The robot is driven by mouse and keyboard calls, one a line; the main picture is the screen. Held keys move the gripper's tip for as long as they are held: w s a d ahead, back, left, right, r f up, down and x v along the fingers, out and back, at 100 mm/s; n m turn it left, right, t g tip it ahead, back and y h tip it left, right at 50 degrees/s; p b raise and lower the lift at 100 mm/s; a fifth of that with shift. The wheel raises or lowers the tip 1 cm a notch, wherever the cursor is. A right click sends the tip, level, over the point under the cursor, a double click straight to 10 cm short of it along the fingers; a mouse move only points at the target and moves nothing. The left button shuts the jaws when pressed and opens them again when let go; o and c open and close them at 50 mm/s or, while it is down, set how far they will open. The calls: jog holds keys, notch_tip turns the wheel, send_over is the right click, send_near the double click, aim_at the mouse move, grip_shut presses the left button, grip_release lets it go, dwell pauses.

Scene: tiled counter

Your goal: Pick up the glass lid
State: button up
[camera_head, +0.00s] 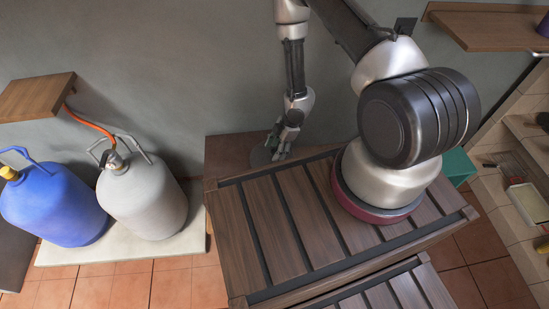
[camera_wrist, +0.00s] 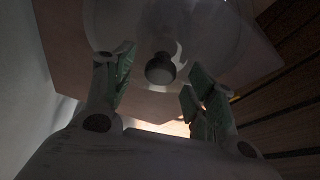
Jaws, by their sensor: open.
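The glass lid (camera_wrist: 146,27) shows in the wrist view as a clear round pane with a dark round knob (camera_wrist: 160,68) at its middle. In the head view part of the lid (camera_head: 260,156) shows at the far left corner of the slatted wooden top, close to the wall, partly hidden behind my gripper. My gripper (camera_head: 278,148) reaches down over the lid. In the wrist view my gripper (camera_wrist: 155,88) is open, with one green-padded finger on each side of the knob. Nothing is held. I cannot tell whether a finger touches the lid.
The slatted wooden top (camera_head: 285,225) is bare in front of the gripper. My arm stands over its right part. A grey gas bottle (camera_head: 145,200) and a blue one (camera_head: 52,205) stand on a pale slab at left. The wall (camera_head: 190,60) is close behind.

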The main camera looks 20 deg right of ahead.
jog(key=shift+a+f, duration=0.15)
jog(key=shift+f, duration=0.3)
jog(key=shift+c, duration=0.5)
grip_shut()
jog(key=shift+r, duration=0.1)
